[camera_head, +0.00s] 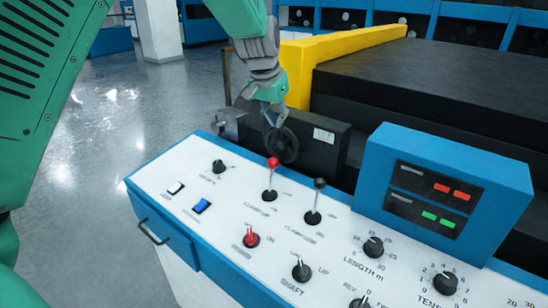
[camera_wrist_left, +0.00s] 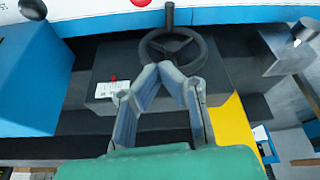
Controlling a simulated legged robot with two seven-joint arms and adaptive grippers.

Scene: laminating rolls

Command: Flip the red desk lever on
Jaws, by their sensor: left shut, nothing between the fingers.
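A lever with a red ball knob (camera_head: 272,163) stands on the white top of the blue control desk (camera_head: 150,184) in the head view. I cannot tell which one the task names. My left gripper (camera_head: 276,120) is above and behind the desk, near a black handwheel (camera_head: 283,146), clear of both red levers. It is shut and empty. In the left wrist view its fingers (camera_wrist_left: 161,70) point toward the handwheel (camera_wrist_left: 190,37). My right gripper is not in view.
A black-knobbed lever (camera_head: 319,184) stands right of the red-knobbed one. A blue display box (camera_head: 462,161) rises at the desk's right. A yellow frame (camera_head: 297,75) and dark machine bed (camera_head: 435,85) lie behind. Open floor (camera_head: 90,140) shows at left.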

